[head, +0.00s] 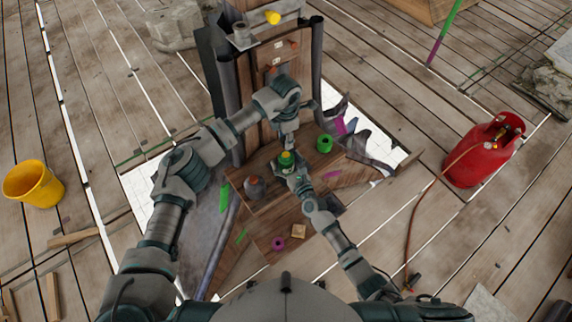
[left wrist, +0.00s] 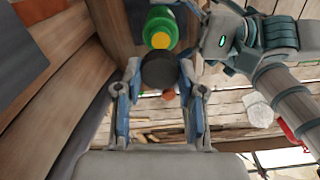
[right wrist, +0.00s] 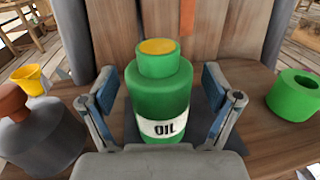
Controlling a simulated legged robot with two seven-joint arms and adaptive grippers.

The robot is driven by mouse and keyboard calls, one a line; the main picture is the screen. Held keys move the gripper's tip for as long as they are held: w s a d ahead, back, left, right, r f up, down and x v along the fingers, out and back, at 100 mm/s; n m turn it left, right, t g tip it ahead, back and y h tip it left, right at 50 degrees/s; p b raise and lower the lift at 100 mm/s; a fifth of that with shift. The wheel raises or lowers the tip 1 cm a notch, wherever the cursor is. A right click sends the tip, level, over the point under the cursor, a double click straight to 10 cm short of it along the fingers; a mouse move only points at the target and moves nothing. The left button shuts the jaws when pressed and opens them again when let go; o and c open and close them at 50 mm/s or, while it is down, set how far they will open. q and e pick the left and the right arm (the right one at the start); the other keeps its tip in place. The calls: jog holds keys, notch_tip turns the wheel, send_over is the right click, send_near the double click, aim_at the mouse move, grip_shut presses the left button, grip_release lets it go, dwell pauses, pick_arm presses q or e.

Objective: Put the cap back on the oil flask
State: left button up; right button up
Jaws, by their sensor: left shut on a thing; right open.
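The green oil flask (right wrist: 160,95) stands upright on a wooden surface, its label reading OIL. Its neck top is yellow, with no cap on it. It also shows in the head view (head: 286,160) and the left wrist view (left wrist: 160,28). My right gripper (right wrist: 162,100) is open, with its fingers either side of the flask. My left gripper (left wrist: 160,75) is shut on a dark round piece (left wrist: 160,70), which looks like the cap. In the left wrist view this piece is close to the flask's yellow top; the gap is unclear. In the head view my left gripper (head: 288,140) is above the flask.
A green ring-like part (right wrist: 295,95) is right of the flask. A grey jar with a brown knob (right wrist: 40,135) is left of it. A wooden panel rises behind. A yellow bucket (head: 33,183) and a red gas cylinder (head: 484,150) stand farther off on the planks.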

aim_at(286, 154)
grip_shut()
pick_arm(q)
jog(key=shift+f, duration=2.45)
jog(key=shift+f, duration=0.9)
jog(key=shift+f, duration=0.55)
